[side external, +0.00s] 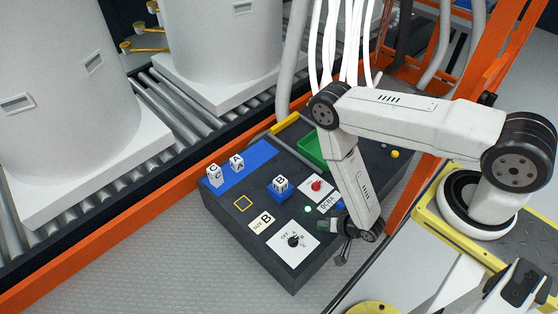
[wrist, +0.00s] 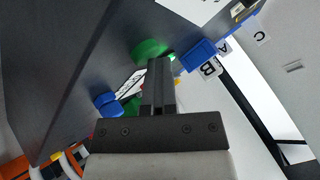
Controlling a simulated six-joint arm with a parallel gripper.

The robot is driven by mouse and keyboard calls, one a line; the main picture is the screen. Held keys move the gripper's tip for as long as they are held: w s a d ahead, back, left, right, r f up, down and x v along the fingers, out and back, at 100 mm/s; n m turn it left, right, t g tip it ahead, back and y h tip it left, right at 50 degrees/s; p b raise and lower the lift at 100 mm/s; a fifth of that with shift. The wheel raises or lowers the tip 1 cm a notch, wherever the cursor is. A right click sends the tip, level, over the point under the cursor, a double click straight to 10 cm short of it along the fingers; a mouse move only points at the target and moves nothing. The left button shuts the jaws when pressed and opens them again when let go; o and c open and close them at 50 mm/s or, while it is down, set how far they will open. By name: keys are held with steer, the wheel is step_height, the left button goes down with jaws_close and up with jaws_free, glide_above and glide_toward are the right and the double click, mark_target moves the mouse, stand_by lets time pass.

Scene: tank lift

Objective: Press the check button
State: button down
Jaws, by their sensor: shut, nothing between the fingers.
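A round green button (wrist: 150,49), which I take for the check button, shows in the wrist view just beyond my fingertips. My gripper (wrist: 160,62) is shut and empty, its tips overlapping the button's lower edge in that view; I cannot tell whether they touch. In the side external view, my gripper (side external: 344,244) points down over the front right edge of the dark console (side external: 262,259). There it hides the large green button.
A blue button (wrist: 107,102) lies left of the fingers. Lettered cube B (side external: 280,184) stands on the console, with cubes A (side external: 237,163) and C (side external: 214,175) on a blue strip. A rotary dial (side external: 294,241), red knob (side external: 317,185) and green tray (side external: 312,150) are nearby.

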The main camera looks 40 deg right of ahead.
steer(key=shift+r, duration=0.4)
stand_by(0.8)
steer(key=shift+r, duration=2.9)
steer(key=shift+w+r, duration=0.1)
steer(key=shift+w, duration=0.05)
steer(key=shift+w+r, duration=0.15)
steer(key=shift+w, duration=0.05)
steer(key=w+r+n+g, duration=0.2)
steer(key=w+r, duration=0.2)
steer(key=r, duration=0.3)
steer(key=w+r+n+g, duration=0.1)
steer(key=w+r+n, duration=0.1)
steer(key=w+r, duration=0.35)
steer(key=s+d+r+n+g, duration=0.1)
steer(key=s+r, duration=0.2)
steer(key=r, duration=0.3)
steer(key=s+r+n+g, duration=0.1)
steer(key=s+r, duration=0.1)
steer(key=r, duration=0.4)
steer(key=s+d+r+n+g+h, duration=0.1)
steer(key=s+r, duration=0.2)
steer(key=r, duration=0.3)
steer(key=shift+s+d+r+n+g, duration=0.2)
steer(key=shift+s+d+n+g, duration=0.1)
steer(key=shift+s+n, duration=0.1)
